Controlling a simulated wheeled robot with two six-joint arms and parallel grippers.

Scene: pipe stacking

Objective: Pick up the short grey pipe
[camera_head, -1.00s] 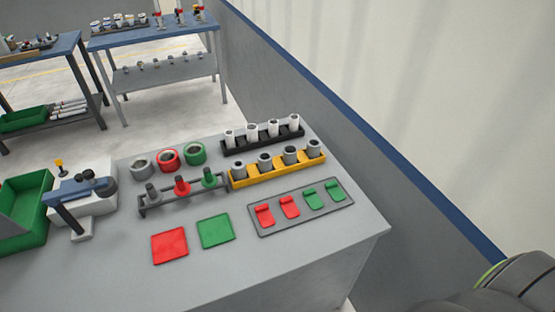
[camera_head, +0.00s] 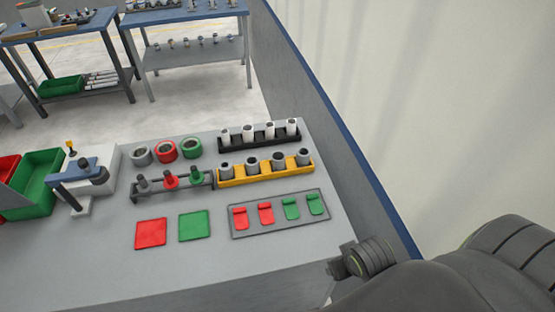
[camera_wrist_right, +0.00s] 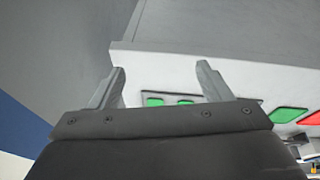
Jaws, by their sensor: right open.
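Several short grey pipes stand upright in a yellow rack (camera_head: 265,171) on the grey worktable; one grey pipe (camera_head: 226,170) is at the rack's left end. A grey ring-shaped piece (camera_head: 140,153) lies to the left, beside a red ring and a green ring. I cannot tell for certain which grey piece is meant. My right arm comes in at the lower right of the head view, with its wrist end beside the table's right edge. In the right wrist view my right gripper (camera_wrist_right: 160,72) is open and empty, over the table edge. My left gripper is not in view.
A black rack (camera_head: 259,143) with white pipes stands behind the yellow one. In front are a grey tray (camera_head: 280,222) with red and green pieces, a red square (camera_head: 150,233) and a green square (camera_head: 194,226). A wall runs along the right. The table's front is clear.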

